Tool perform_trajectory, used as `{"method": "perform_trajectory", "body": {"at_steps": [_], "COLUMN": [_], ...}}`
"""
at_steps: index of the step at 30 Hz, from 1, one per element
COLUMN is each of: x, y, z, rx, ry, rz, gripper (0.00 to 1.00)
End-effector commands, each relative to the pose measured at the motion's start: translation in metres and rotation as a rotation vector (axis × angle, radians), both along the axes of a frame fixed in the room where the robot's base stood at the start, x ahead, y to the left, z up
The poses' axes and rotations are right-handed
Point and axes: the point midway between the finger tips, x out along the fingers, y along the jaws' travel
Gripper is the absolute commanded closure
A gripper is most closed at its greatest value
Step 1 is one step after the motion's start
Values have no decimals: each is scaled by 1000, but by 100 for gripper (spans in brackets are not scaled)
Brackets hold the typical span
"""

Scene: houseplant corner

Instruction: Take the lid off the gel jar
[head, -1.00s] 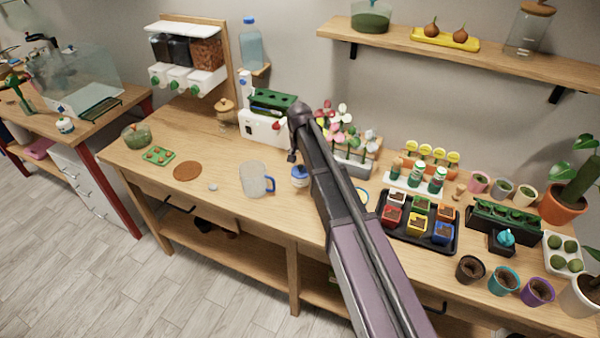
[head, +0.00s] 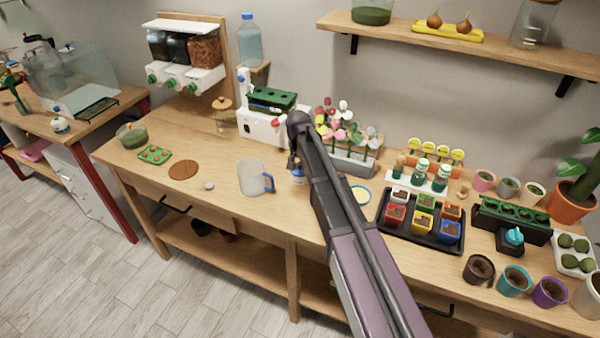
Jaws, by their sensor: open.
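A small jar in blue and white (head: 298,179), which I take to be the gel jar, stands on the wooden bench just right of the clear mug. My arm and gripper hide much of it, and I cannot make out its lid clearly. My gripper (head: 294,163) points down right at the jar's top, its fingers small, dark and partly hidden by my wrist. It is open, with nothing seen lifted in it. Whether the fingers touch the lid cannot be told.
A white machine (head: 262,126) and potted flowers (head: 340,130) stand behind. A black tray of colored pots (head: 420,237) lies right. Bench around the brown disc (head: 183,170) is fairly clear.

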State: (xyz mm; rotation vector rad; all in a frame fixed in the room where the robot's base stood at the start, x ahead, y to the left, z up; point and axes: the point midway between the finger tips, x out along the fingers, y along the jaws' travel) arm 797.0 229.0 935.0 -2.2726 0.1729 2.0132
Motion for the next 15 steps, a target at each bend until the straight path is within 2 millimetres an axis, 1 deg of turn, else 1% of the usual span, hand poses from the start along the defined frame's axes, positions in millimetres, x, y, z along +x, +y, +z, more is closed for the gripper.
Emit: {"method": "perform_trajectory", "body": {"at_steps": [14,15], "x": [0,0], "y": [0,0], "z": [0,0], "rx": [0,0], "ry": [0,0], "rz": [0,0], "gripper": [27,30]}}
